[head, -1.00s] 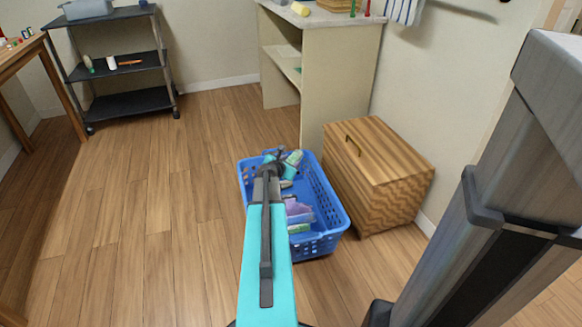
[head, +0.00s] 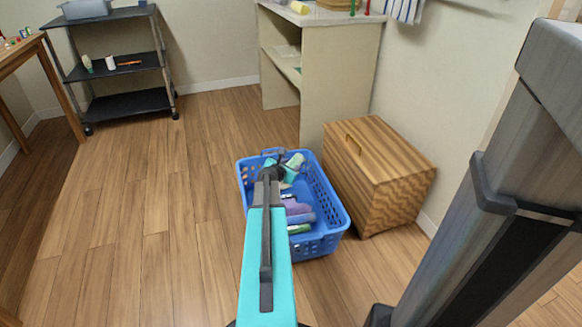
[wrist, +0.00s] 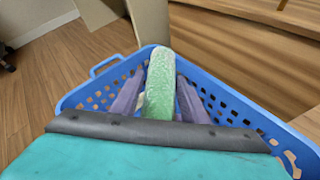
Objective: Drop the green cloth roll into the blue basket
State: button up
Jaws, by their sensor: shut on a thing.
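The blue basket (head: 327,192) stands on the wooden floor in the head view, with purple and other coloured cloth items (head: 297,210) inside. My gripper (head: 281,168) is over the far part of the basket. It is shut on the green cloth roll (head: 294,162). In the wrist view the green roll (wrist: 160,85) sticks out forward between the two fingers, with the basket rim (wrist: 235,97) around and beyond it. My arm hides part of the basket's near left side. I cannot tell the exact height of the roll over the basket's contents.
A striped wooden chest (head: 380,175) stands close on the basket's right. A pale shelf unit (head: 335,85) is behind it against the wall. A dark shelf cart (head: 125,102) stands at the back left. The floor left of the basket is clear.

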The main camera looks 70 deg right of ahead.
jog(key=shift+f+b, duration=1.6)
jog(key=shift+f, duration=0.2)
jog(key=o, duration=1.1)
jog(key=shift+a, duration=0.1)
jog(key=shift+p+v, duration=2.2)
jog(key=shift+v, duration=4.6)
jog(key=shift+w, duration=0.1)
